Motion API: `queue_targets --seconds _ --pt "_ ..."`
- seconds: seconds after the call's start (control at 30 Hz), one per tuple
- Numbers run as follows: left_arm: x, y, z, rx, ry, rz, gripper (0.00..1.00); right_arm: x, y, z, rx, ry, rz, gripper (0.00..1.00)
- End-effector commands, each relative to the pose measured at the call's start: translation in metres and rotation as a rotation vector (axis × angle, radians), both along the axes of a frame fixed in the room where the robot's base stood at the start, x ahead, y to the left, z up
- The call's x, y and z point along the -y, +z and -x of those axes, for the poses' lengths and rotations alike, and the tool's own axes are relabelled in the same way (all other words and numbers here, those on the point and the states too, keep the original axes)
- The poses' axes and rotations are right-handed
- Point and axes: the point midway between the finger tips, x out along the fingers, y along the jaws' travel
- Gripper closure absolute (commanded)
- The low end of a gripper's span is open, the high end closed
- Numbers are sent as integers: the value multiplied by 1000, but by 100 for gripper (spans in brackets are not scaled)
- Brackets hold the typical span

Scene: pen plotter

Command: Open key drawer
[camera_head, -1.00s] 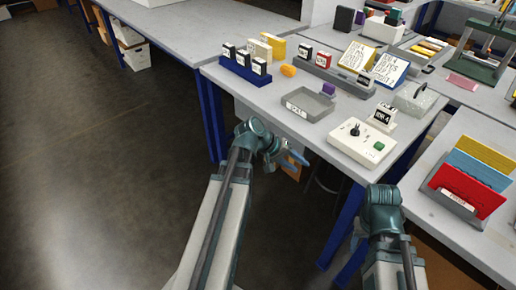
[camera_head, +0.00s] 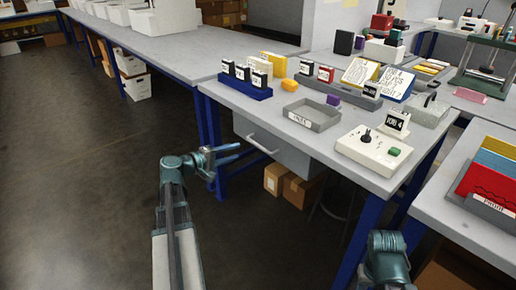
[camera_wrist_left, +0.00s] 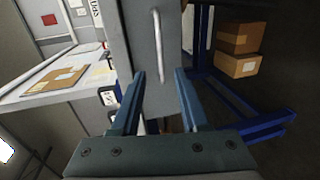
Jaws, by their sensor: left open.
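The grey key drawer (camera_head: 290,151) sits under the front edge of the table and looks shut. Its pale bar handle (camera_head: 262,140) faces my left side. My left gripper (camera_head: 232,154) is open and empty, with its fingers pointing at the drawer front, a little short of the handle. In the left wrist view the handle (camera_wrist_left: 158,42) stands beyond the gap between the two open fingers (camera_wrist_left: 160,98), apart from them. My right arm shows at the lower right of the head view, but its gripper fingers are not visible.
On the table (camera_head: 235,98) stand a blue rack (camera_head: 240,87), a grey tray (camera_head: 312,115) and a white control box (camera_head: 372,150). Blue table legs (camera_head: 213,150) rise near my left gripper. Cardboard boxes (camera_head: 292,184) sit below the drawer. Floor at left is clear.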

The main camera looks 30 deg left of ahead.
Motion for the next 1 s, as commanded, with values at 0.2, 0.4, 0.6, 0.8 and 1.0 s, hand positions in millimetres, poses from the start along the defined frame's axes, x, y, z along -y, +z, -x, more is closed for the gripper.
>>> queue_targets --seconds 0.2,0.4,0.6,0.8,1.0 --pt "14 -12 -45 0 -6 0 55 0 -12 0 0 2 -1 50" --pt "26 -20 -80 -1 -5 0 55 -1 -19 0 0 4 -2 50" --pt "33 -24 -103 -2 -3 -1 55 -1 -24 0 0 5 -4 50" --pt "37 -25 -112 -2 -3 -1 55 -1 -25 0 0 5 -4 50" --pt "37 -25 -113 -2 -2 -1 55 -1 -25 0 0 5 -4 50"
